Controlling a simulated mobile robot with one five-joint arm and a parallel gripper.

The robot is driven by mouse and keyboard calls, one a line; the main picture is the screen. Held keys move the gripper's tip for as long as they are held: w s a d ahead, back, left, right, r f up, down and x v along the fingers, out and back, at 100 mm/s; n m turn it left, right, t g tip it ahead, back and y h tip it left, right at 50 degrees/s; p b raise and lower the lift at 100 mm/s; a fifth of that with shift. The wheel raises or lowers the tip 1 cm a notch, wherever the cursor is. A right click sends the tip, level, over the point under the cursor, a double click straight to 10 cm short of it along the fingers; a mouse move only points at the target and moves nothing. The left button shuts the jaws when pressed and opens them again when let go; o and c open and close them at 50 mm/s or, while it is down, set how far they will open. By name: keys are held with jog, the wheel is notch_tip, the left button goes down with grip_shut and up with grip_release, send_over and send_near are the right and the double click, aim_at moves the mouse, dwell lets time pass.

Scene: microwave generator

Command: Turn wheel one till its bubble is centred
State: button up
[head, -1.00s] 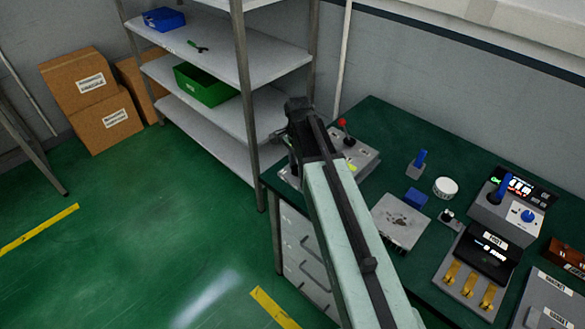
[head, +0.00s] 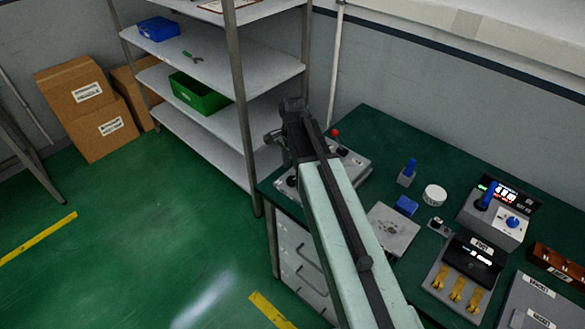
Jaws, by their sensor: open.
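A grey box (head: 350,166) sits at the bench's far left corner, with a red-topped lever (head: 335,133) and dark round knobs (head: 292,181). My arm crosses in front and hides much of it. I cannot make out a number on any knob, nor a bubble, so I cannot tell which is wheel one. My gripper (head: 274,137) is at the end of the arm, dark and small in the picture. It appears over or in front of this box, towards the shelf; its height above the box is unclear. Its jaws are open and I see nothing in them.
On the green bench (head: 390,140) stand a blue-handled switch (head: 408,172), a white round tin (head: 434,195), a grey plate (head: 392,228), a unit with brass pieces (head: 456,290) and a display unit (head: 498,215). A metal shelf (head: 215,75) stands behind left.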

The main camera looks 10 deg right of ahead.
aim_at(293, 179)
notch_tip(293, 179, up, 3)
jog(key=shift+f+p, duration=0.15)
jog(key=shift+p, duration=0.45)
jog(key=shift+f, duration=0.15)
jog(key=m, duration=0.5)
jog(key=shift+w, duration=0.1)
notch_tip(293, 179, down, 8)
jog(key=b, duration=0.8)
grip_shut()
